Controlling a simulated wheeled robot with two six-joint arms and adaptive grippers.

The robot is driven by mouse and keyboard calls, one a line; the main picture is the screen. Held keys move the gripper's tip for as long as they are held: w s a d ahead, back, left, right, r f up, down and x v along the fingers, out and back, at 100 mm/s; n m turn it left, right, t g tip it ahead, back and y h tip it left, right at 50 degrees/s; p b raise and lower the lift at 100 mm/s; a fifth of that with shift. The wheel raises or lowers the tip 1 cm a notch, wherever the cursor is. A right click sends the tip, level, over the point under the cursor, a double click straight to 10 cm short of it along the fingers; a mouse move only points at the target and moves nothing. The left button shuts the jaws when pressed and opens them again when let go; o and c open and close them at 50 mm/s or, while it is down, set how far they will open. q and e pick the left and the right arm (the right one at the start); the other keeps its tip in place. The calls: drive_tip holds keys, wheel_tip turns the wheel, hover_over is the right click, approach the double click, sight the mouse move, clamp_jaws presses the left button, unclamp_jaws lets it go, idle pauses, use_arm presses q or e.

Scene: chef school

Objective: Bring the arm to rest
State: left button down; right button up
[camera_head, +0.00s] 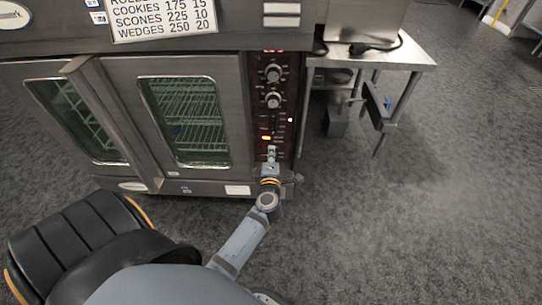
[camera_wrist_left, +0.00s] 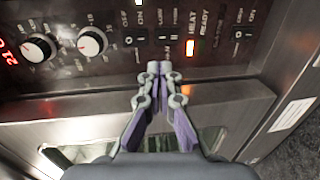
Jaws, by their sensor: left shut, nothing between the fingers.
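My left gripper (camera_head: 271,155) is in front of the lower part of the oven's control panel (camera_head: 272,110) in the head view. In the left wrist view my left gripper (camera_wrist_left: 158,70) is shut and empty, its fingertips together just below the row of switches. An orange light glows on the panel near the fingertips. I cannot tell whether the fingertips touch the panel. My right gripper does not show in either view.
The steel oven (camera_head: 190,100) has two glass doors and a handle (camera_head: 115,120) between them. Two round knobs (camera_wrist_left: 91,41) sit on the panel. A steel table (camera_head: 385,58) stands to the right. The grey floor (camera_head: 430,210) at the right is clear.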

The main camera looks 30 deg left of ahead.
use_arm(q)
drive_tip(key=shift+v, duration=1)
drive_tip(key=shift+f, duration=0.15)
